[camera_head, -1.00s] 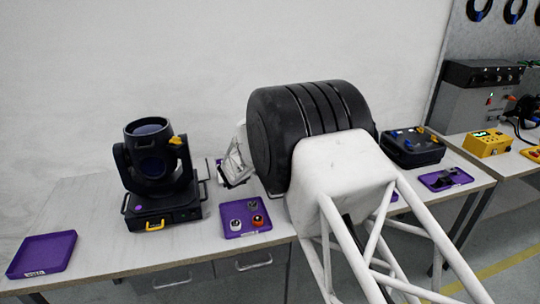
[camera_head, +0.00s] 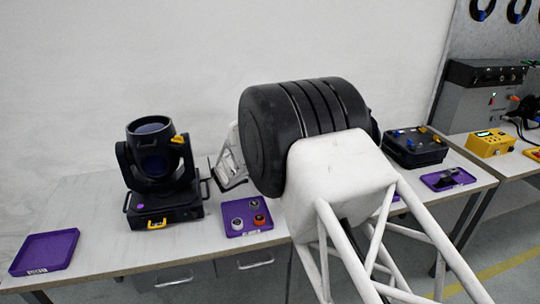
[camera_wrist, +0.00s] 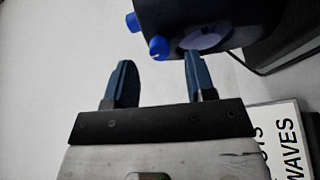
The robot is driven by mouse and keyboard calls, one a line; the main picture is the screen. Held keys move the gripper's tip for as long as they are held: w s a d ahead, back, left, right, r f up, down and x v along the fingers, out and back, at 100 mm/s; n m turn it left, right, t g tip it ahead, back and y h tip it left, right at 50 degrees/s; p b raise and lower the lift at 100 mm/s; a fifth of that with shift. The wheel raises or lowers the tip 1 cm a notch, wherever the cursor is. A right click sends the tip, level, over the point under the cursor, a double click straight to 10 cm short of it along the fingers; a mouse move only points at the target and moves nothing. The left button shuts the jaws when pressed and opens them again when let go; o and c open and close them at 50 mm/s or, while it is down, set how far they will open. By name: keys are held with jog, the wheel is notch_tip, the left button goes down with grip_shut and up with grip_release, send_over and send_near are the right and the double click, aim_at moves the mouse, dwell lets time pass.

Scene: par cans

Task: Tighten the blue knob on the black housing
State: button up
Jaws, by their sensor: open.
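In the wrist view a black housing (camera_wrist: 228,12) with a rounded body and a pale round face hangs at the top, partly out of frame. Two blue knobs stick out on its left: an upper one (camera_wrist: 132,22) and a lower one (camera_wrist: 158,47). My gripper (camera_wrist: 159,57) is open, its two dark blue fingers spread with nothing between their pads. The lower knob lies just beyond the fingertips, between them in the picture. The right fingertip overlaps the edge of the pale face; I cannot tell if it touches. In the head view my arm hides much of the area around my gripper.
In the head view a moving-head light (camera_head: 152,165) with a yellow knob stands left of my gripper. Purple trays (camera_head: 262,231) lie on the bench, one holding small knobs. A black case (camera_head: 413,150) with blue and yellow knobs stands right. A lettered sign (camera_wrist: 291,140) shows in the wrist view.

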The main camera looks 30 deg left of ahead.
jog(key=shift+v, duration=2.2)
jog(key=shift+d+r, duration=0.1)
jog(key=w+d+r+m+g+h, duration=0.1)
jog(key=w+d+r+g, duration=0.15)
jog(key=d, duration=0.45)
jog(key=w+d+r+m+g+h, duration=0.1)
jog(key=d+r+h, duration=0.1)
jog(key=d+r, duration=0.35)
jog(key=s+d+r+m+g, duration=0.2)
jog(key=s+d+r+g, duration=0.1)
jog(key=d, duration=0.9)
jog(key=s+d+r+m+g, duration=0.2)
jog(key=s+d+r+g, duration=0.15)
jog(key=d, duration=0.85)
jog(key=s+d+r+m+g, duration=0.2)
jog(key=s+d+r, duration=0.1)
jog(key=d, duration=0.9)
jog(key=s+d+r+m+g+y, duration=0.2)
jog(key=s+d+m+g+y, duration=0.1)
jog(key=s+d, duration=1.2)
jog(key=s+d+f+m+y, duration=0.1)
jog(key=s+d+y, duration=0.1)
jog(key=s, duration=0.7)
jog(key=s+d+f+m+y, duration=0.1)
jog(key=s+d+y, duration=0.1)
jog(key=s, duration=0.8)
jog(key=shift+y, duration=0.6)
jog(key=shift+w+d+r, duration=0.1)
